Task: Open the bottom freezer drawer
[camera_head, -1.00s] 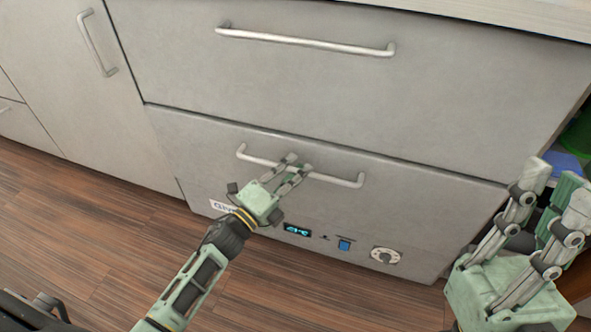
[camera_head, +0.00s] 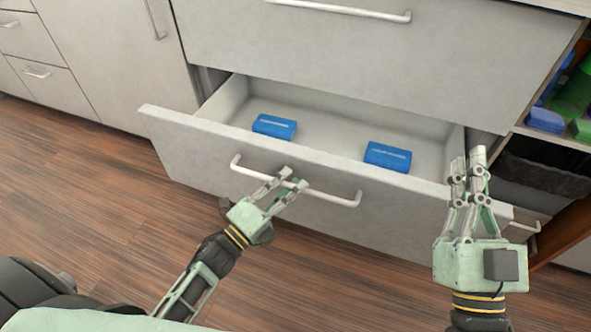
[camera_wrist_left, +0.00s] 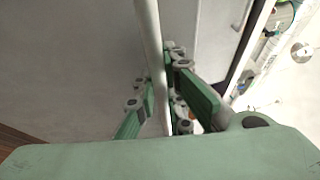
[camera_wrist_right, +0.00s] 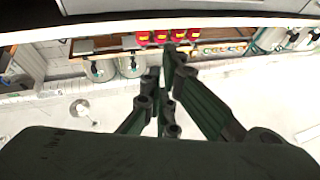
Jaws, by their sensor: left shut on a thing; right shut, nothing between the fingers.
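The bottom freezer drawer (camera_head: 180,137) is pulled out in the head view, with its white interior showing. Its silver bar handle (camera_head: 335,198) runs along the front. My left gripper (camera_head: 292,180) is shut on this handle near its middle. The left wrist view also shows the handle (camera_wrist_left: 149,50) between the fingers (camera_wrist_left: 160,95). My right gripper (camera_head: 468,160) is shut and empty, near the drawer's right front corner. Its fingers also show in the right wrist view (camera_wrist_right: 163,85).
Two blue boxes, one at the left (camera_head: 274,126) and one at the right (camera_head: 388,157), lie inside the drawer. A shut upper drawer (camera_head: 400,60) is above. At the right is an open shelf with blue and green items (camera_head: 546,119). Wooden floor (camera_head: 80,190) is clear at left.

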